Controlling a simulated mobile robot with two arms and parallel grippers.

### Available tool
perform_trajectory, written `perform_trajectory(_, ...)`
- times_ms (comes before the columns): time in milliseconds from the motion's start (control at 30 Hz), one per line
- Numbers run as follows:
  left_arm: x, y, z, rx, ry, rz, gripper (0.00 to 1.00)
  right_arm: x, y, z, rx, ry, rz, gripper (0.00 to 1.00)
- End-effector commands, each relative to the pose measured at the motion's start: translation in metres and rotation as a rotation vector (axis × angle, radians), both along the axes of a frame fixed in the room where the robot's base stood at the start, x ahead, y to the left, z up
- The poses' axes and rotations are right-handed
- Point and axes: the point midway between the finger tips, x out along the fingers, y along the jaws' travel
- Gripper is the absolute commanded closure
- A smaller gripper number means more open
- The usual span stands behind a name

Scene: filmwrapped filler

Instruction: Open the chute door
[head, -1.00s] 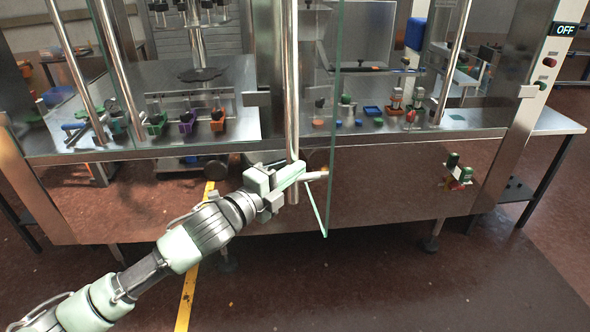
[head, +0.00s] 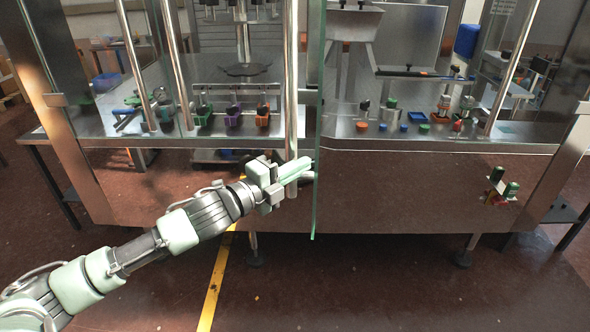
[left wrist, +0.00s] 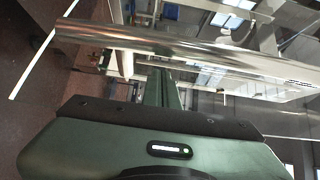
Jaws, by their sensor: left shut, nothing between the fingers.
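A glass door (head: 318,110) of the machine shows nearly edge-on in the head view, standing out toward me, its lower corner below the steel bench edge. A vertical steel handle bar (head: 291,80) stands just left of it. My left gripper (head: 302,170) is shut and empty, beside the bar's lower end and the glass; I cannot tell whether it touches either. In the left wrist view a shiny bar (left wrist: 190,55) crosses in front of the gripper's fingers (left wrist: 163,88). Which panel is the chute door is not marked. My right gripper is out of view.
Other glass panels have vertical handle bars (head: 178,65). Inside stand coloured bins (head: 233,117) and a hopper (head: 352,25); several buttons (head: 424,128) line the front ledge. A red and green switch cluster (head: 498,187) is on the lower right front. The floor before the machine is clear.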

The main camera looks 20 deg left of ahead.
Motion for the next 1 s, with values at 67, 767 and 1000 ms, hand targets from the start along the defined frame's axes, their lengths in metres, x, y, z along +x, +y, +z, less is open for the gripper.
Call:
perform_trajectory(67, -0.007, 0.003, -0.003, 0.001, 0.002, 0.000, 1.00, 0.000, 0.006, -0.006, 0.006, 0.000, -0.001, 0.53)
perform_trajectory(767, -0.069, 0.028, 0.000, 0.002, -0.001, -0.003, 1.00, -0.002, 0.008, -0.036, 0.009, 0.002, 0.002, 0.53)
perform_trajectory(1000, -0.069, 0.028, 0.000, 0.001, -0.001, -0.003, 1.00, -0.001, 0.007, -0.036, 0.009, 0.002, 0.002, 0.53)
